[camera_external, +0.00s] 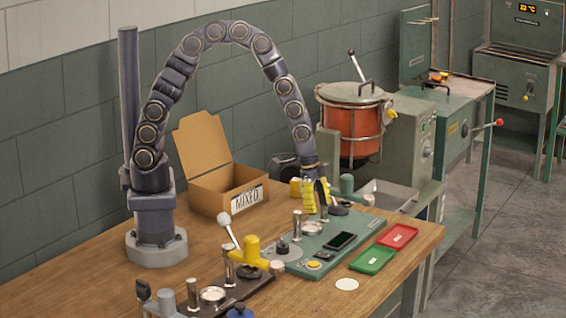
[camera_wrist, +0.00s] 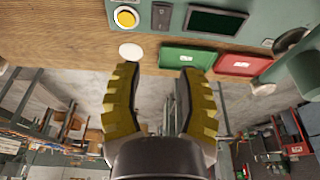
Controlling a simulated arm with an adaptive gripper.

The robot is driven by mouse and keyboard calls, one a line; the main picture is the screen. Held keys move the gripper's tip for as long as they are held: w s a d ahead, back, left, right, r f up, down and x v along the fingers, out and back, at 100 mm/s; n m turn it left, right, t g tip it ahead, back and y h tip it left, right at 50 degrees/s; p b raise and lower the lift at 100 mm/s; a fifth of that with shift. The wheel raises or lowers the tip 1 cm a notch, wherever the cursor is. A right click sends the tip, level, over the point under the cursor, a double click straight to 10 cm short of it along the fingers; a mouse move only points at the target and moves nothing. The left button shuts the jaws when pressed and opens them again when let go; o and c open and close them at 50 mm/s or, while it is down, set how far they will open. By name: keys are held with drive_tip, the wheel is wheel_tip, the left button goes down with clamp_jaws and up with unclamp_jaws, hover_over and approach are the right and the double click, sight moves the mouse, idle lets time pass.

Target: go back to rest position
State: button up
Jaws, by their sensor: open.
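My gripper (camera_external: 316,196) has yellow ridged fingers and hangs over the back of the green coiler panel (camera_external: 300,262) on the wooden table. In the wrist view my gripper (camera_wrist: 160,95) has its two fingers spread apart with nothing between them. Its fingertips point toward the table's front edge, near a white disc (camera_wrist: 131,51). The panel carries a dark screen (camera_external: 341,240) and a yellow button (camera_external: 314,265).
A green tray (camera_external: 372,259) and a red tray (camera_external: 397,236) lie right of the panel. A cardboard box (camera_external: 228,185) marked MIXED stands behind. A yellow lever device (camera_external: 249,252) is at front left. An orange pot (camera_external: 352,130) stands beyond the table.

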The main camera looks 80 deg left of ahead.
drive_tip(key=s+a+r+n+g, duration=0.1)
drive_tip(key=s+a+r+n, duration=0.2)
drive_tip(key=s, duration=0.6)
drive_tip(key=s+a+r+n+g+y, duration=0.1)
drive_tip(key=s+a+r+n, duration=0.2)
drive_tip(key=s+r, duration=0.5)
drive_tip(key=s+a+r+n+g+y, duration=0.1)
drive_tip(key=s+a+r+n+g, duration=0.1)
drive_tip(key=s+r, duration=0.4)
drive_tip(key=s+a+n, duration=0.1)
drive_tip(key=s+a, duration=0.1)
drive_tip(key=s, duration=0.2)
drive_tip(key=shift+f, duration=0.1)
